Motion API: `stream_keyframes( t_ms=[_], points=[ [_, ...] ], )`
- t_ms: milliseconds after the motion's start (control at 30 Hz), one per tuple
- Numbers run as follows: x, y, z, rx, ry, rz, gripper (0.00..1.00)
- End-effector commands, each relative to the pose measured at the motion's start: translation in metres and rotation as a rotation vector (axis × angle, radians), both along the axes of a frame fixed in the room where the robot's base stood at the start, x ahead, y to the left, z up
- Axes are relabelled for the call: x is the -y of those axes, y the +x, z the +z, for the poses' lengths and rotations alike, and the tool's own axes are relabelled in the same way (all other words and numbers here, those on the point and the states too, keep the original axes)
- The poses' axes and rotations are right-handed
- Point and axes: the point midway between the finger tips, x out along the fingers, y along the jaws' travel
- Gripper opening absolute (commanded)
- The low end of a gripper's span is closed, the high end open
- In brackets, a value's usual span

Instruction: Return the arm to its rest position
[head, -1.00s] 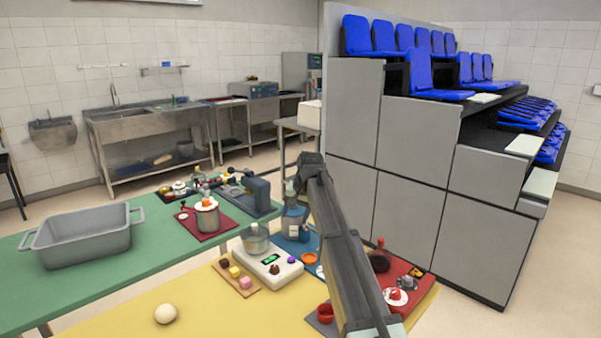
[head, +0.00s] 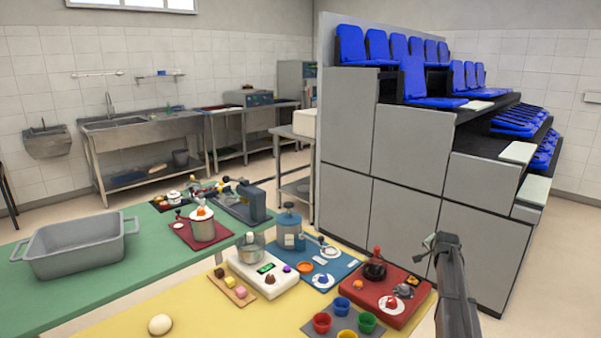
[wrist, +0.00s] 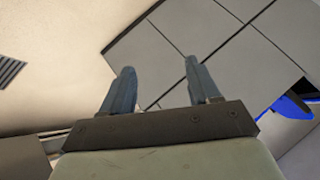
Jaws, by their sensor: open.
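My gripper (wrist: 158,90) shows in the wrist view with its two fingers spread apart and nothing between them. Behind the fingers are grey panels and a pale surface. In the head view my arm rises at the lower right, past the right end of the yellow table (head: 190,309). My gripper (head: 430,242) is seen small at its upper end, in front of the grey panelled stand (head: 398,230). It is clear of the things on the table.
The yellow table bears a red board (head: 390,303), a blue board (head: 335,271), a white scale-like device (head: 262,283), coloured cups (head: 344,307) and an egg-like ball (head: 160,324). A grey tub (head: 80,250) stands on the green table (head: 150,260). Open floor lies right of the stand.

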Motion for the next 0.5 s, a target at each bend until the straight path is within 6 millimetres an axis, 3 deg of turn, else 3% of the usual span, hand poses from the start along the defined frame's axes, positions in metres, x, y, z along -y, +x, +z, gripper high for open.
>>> stream_keyframes(
  t_ms=[33, 200, 400, 500],
  points=[
    [0.028, -0.017, -0.015, 0.005, -0.008, -0.049, 0.61],
    [0.111, -0.067, -0.056, 0.037, -0.044, -0.195, 0.61],
    [0.197, -0.139, -0.102, 0.077, -0.087, -0.35, 0.61],
    [0.23, -0.177, -0.125, 0.093, -0.107, -0.412, 0.61]
  ],
)
